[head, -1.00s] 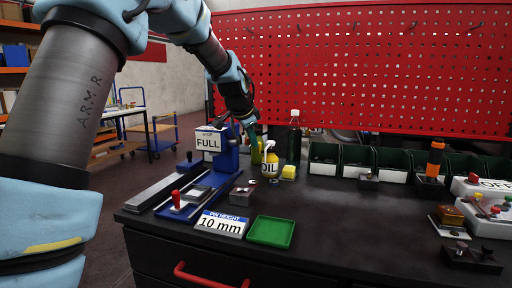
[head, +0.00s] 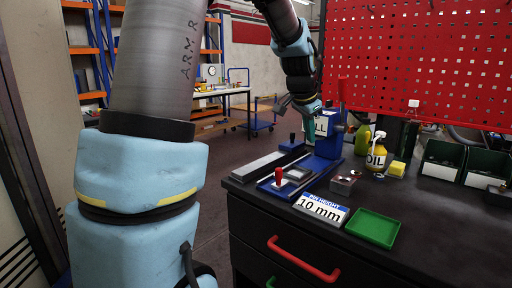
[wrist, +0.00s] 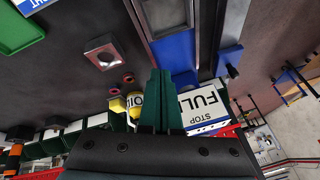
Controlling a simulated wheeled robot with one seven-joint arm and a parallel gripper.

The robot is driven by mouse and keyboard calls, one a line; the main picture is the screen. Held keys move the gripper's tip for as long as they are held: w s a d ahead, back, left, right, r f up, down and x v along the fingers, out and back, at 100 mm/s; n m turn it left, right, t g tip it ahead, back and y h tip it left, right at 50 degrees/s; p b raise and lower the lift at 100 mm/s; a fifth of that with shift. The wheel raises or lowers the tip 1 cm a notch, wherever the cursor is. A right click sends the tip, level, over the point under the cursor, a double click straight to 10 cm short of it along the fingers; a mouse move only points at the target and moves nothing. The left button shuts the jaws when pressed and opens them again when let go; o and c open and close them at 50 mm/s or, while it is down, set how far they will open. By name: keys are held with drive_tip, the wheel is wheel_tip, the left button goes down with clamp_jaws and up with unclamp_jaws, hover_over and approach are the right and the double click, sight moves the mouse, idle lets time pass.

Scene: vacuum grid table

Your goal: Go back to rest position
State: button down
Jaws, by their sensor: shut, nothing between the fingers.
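My gripper (head: 309,132) hangs in the head view in front of the sign on the blue fixture, at the left end of the dark workbench (head: 275,215). In the wrist view its green fingers (wrist: 160,100) are together, with nothing between them. The white FULL sign (wrist: 203,108) shows just beside the fingers there, partly hidden by them. In the head view the sign (head: 321,126) is partly covered by my gripper. I cannot tell whether gripper and sign touch.
The blue fixture (head: 330,148), a red-knobbed slide (head: 278,178), a pin-height sign (head: 320,208), a green tray (head: 372,229) and a yellow oil bottle (head: 376,158) stand on the bench. A red pegboard (head: 420,65) rises behind. Floor is open left of the bench.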

drive_tip(key=s+a+f+n+g+y+p, duration=0.1)
drive_tip(key=s+a+f+n, duration=0.4)
drive_tip(key=s+a, duration=0.4)
drive_tip(key=s+a+f+n+g+y+p, duration=0.1)
drive_tip(key=s+a+f+n+g+y, duration=0.1)
drive_tip(key=s+a+f+n, duration=0.3)
drive_tip(key=s+a+n, duration=0.1)
drive_tip(key=s+a, duration=0.3)
drive_tip(key=a, duration=0.6)
drive_tip(key=shift+f+n, duration=0.35)
drive_tip(key=shift+n, duration=0.05)
